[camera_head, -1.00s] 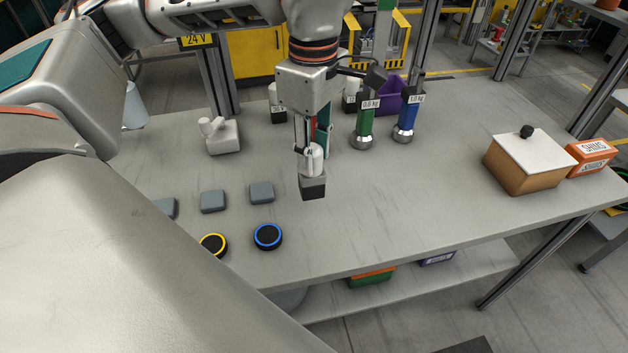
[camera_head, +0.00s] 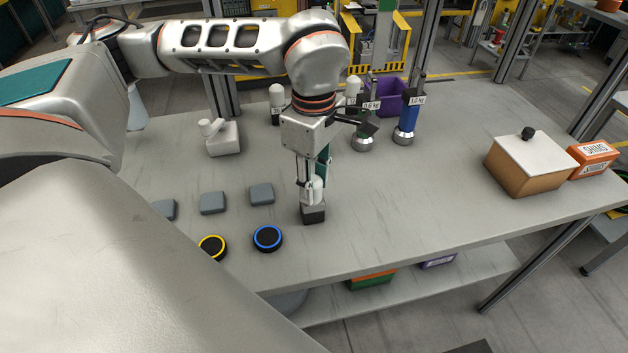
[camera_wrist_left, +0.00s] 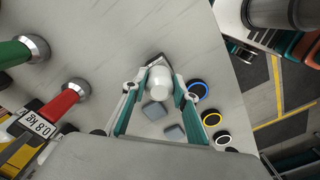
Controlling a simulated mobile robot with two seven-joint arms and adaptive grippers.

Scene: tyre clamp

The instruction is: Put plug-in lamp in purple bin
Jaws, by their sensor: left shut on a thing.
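The plug-in lamp (camera_head: 313,213) has a white rounded top and a dark square base. My left gripper (camera_head: 312,188) is shut around its white top and holds it upright over the middle of the table; I cannot tell whether the base touches the tabletop. In the left wrist view, the lamp's white top (camera_wrist_left: 160,80) sits between the teal-edged fingers (camera_wrist_left: 158,90). The purple bin (camera_head: 385,94) stands at the back of the table, partly hidden behind weights. My right gripper is not in view.
Green (camera_head: 363,138) and blue (camera_head: 407,122) weights stand before the bin. Two similar white-topped lamps, one at the back left (camera_head: 277,98), stand behind my gripper. Grey blocks (camera_head: 261,193) and a blue-ringed disc (camera_head: 268,237) lie left. A lidded box (camera_head: 528,165) stands right; the centre right is clear.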

